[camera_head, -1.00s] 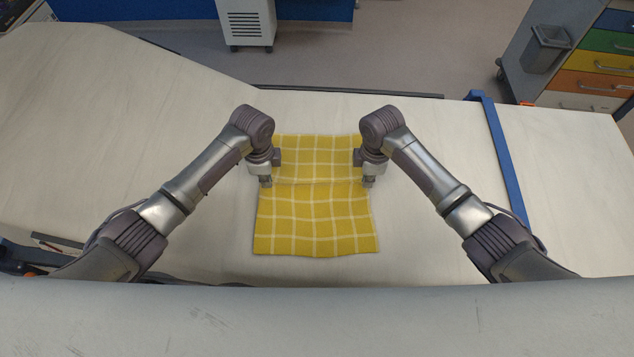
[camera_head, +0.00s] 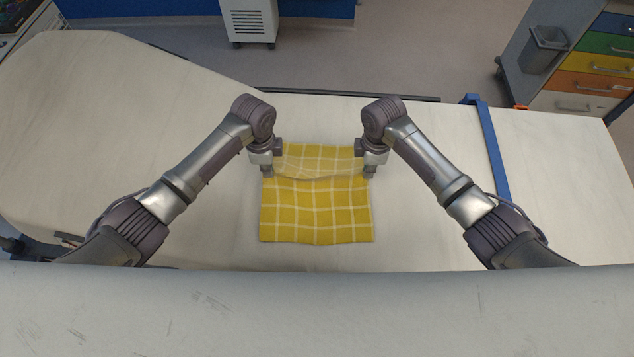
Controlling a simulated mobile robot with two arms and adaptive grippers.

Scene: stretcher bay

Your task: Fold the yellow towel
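The yellow towel (camera_head: 316,215), with a pale check pattern, lies on the white stretcher surface (camera_head: 120,160) in front of me. Its near part is flat. A paler band of it (camera_head: 318,160) stretches between my two grippers, and its lower edge sags a little over the near part. My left gripper (camera_head: 267,172) is at the towel's left side and my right gripper (camera_head: 368,173) is at its right side, level with each other. Both appear shut on the ends of this sagging edge. The fingertips are small and partly hidden.
A blue bar (camera_head: 492,150) crosses the stretcher on the right. A drawer cabinet with a grey bin (camera_head: 544,50) stands beyond it at the far right. A white wheeled unit (camera_head: 249,20) stands on the floor behind. The surface left and right of the towel is clear.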

